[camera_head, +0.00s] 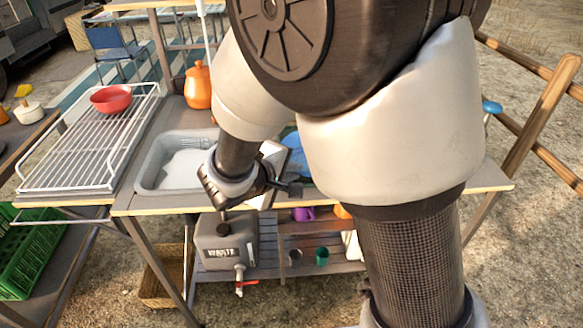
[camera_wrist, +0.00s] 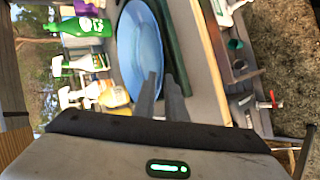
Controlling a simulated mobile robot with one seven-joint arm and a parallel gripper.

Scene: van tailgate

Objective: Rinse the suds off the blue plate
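The blue plate (camera_wrist: 138,50) lies in front of my fingers in the wrist view, its face largely visible; I can make out no clear suds on it. In the head view only a sliver of the plate (camera_head: 296,158) shows behind my arm. My gripper (camera_wrist: 163,76) has its two fingers slightly apart, with the tips at the plate's near rim. I cannot tell whether the rim lies between them or whether they touch it. The grey wash basin (camera_head: 146,176) is left of my gripper in the head view, with whitish content inside.
A white wire rack (camera_head: 62,180) with a red bowl (camera_head: 111,98) stands left of the basin. An orange jug (camera_head: 198,86) is behind it. A grey waste tank (camera_head: 225,240) sits below. Green (camera_wrist: 82,27) and spray bottles (camera_wrist: 85,63) stand beyond the plate. My arm hides the counter's right part.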

